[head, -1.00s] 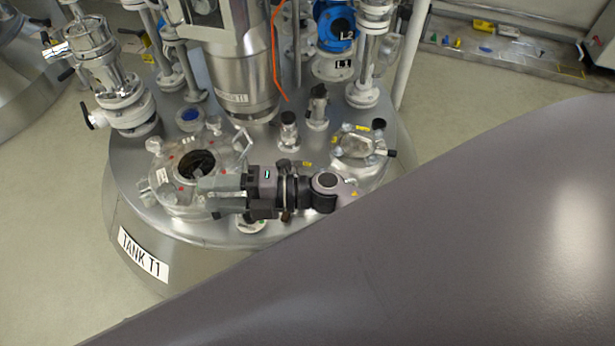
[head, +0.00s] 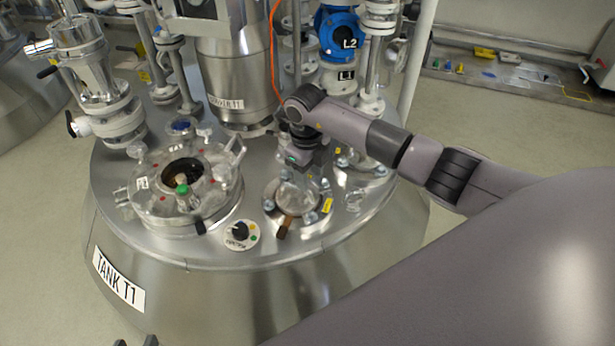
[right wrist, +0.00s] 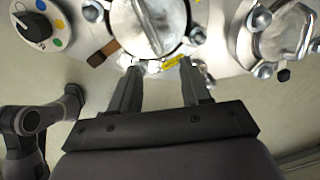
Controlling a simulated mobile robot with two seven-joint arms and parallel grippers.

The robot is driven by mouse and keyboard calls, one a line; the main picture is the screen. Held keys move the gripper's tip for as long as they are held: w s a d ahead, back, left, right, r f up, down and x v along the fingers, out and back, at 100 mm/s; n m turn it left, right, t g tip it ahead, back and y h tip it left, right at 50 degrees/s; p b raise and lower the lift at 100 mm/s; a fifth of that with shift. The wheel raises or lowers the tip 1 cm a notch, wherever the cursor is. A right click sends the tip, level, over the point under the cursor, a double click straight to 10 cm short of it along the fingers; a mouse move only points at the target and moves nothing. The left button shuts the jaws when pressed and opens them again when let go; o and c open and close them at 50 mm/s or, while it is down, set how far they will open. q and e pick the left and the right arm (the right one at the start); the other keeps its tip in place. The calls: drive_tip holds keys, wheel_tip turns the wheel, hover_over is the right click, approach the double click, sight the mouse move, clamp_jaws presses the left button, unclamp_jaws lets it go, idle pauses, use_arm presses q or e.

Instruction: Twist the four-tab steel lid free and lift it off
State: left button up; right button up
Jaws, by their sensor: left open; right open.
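The round steel lid (head: 290,200) is on a small port at the right front of tank T1's top, ringed by bolts or clamps. In the right wrist view the lid (right wrist: 150,22) shows a raised bar across it; its upper part is cut off, and I cannot count its tabs. My right gripper (head: 312,176) points down above the lid, open. Two dark tips of my left gripper (head: 136,341) show at the bottom edge, away from the tank top, open.
A second small port (right wrist: 285,35) is close on the right. Pipes, a steel column (head: 240,80) and an orange cable stand behind.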

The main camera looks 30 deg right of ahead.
sight(308, 193)
wheel_tip(308, 193, down, 6)
drive_tip(key=shift+d+f+b, duration=0.1)
drive_tip(key=shift+f+b, duration=0.1)
drive_tip(key=shift+b, duration=0.8)
use_arm(q)
drive_tip(key=shift+w+d+f+h, duration=0.15)
drive_tip(key=shift+d+h, duration=0.1)
drive_tip(key=shift+d, duration=0.2)
drive_tip(key=shift+w+d+f+h, duration=0.15)
drive_tip(key=shift+d+h, duration=0.1)
drive_tip(key=shift+d, duration=0.15)
use_arm(e)
clamp_jaws()
drive_tip(key=shift+a+r+m+p, duration=0.25)
drive_tip(key=shift+m+p, duration=0.3)
drive_tip(key=shift+m, duration=0.15)
use_arm(q)
drive_tip(key=shift+r+p, duration=0.35)
drive_tip(key=shift+r, duration=0.5)
use_arm(e)
drive_tip(key=shift+s+a+f+m, duration=0.2)
drive_tip(key=shift+a+m, duration=0.1)
drive_tip(key=shift+m, duration=0.7)
